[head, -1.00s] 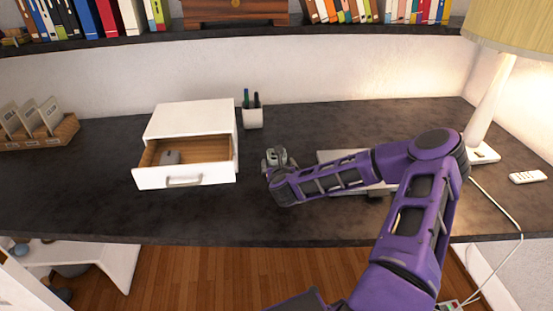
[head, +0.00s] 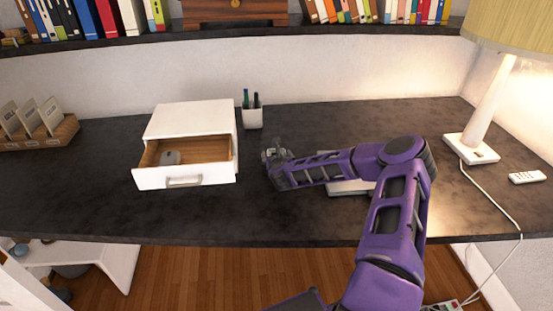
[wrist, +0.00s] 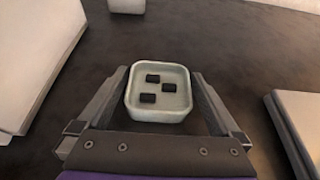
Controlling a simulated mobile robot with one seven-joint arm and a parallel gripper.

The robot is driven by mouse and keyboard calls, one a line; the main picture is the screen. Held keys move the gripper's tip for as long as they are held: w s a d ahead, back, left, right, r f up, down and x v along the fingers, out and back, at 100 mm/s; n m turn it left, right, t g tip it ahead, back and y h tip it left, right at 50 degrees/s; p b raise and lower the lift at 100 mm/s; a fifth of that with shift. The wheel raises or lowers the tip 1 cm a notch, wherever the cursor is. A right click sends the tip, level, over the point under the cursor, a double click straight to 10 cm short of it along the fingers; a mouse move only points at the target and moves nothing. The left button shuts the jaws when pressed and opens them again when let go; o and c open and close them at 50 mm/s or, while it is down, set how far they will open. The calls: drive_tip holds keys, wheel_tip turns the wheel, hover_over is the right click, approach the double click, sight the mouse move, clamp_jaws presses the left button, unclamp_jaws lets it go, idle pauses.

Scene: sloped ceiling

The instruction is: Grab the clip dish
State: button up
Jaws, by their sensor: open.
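The clip dish (wrist: 159,116) is a small, pale, square dish with rounded corners. In the wrist view it holds three small black clips and sits on the dark desk. My gripper (wrist: 160,80) is open, with one finger along each side of the dish. I cannot tell whether either finger touches it. In the head view my gripper (head: 273,152) is low over the desk, right of the white drawer box, and mostly hides the dish.
The white drawer box (head: 190,121) has its drawer (head: 155,181) pulled open, with a grey item inside. A pen cup (head: 252,118) stands behind my gripper. A pale flat object (head: 348,188) lies partly under my arm. A lamp (head: 484,110) stands at right. The desk's front left is clear.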

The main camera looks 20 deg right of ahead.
drive_tip(key=c, duration=1.2)
